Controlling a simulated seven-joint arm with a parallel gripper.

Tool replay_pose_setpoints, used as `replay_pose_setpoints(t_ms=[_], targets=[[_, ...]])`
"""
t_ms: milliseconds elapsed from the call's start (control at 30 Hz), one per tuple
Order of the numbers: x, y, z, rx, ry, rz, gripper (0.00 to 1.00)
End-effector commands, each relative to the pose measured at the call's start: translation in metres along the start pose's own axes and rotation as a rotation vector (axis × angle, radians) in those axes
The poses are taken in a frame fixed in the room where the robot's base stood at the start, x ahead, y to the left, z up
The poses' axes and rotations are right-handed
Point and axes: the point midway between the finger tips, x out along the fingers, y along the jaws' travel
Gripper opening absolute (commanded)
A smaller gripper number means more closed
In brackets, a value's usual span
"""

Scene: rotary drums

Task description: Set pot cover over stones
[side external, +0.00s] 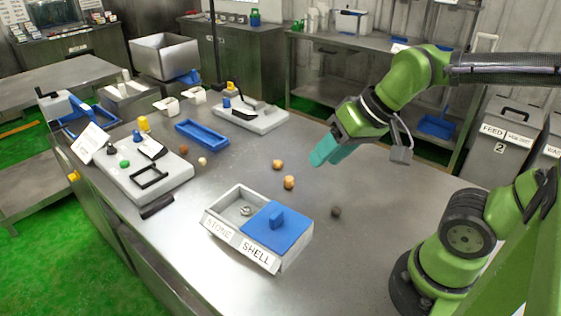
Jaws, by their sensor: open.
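A grey two-part box (222,232) stands near the front of the steel table, with front labels reading STONE on the left and SHELL on the right. A blue cover (288,236) with a raised handle (277,219) lies over the SHELL side. The STONE side is uncovered and holds a small pale item (245,211), too small to make out. My gripper (324,153), with teal fingers, is open above the table, behind and to the right of the box, apart from the cover. Nothing shows between its fingers.
Two tan lumps (289,182) and a dark lump (336,212) lie loose behind and right of the box. A blue tray (202,134), small balls and a white board device (150,180) stand left. The table's right part is mostly clear.

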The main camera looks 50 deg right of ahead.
Motion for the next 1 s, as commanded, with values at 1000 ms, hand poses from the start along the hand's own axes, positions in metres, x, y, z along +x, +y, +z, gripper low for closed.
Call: replay_pose_setpoints(t_ms=[1000], targets=[[0.061,-0.064,-0.044,-1.877,-0.639,-0.223,0.40]])
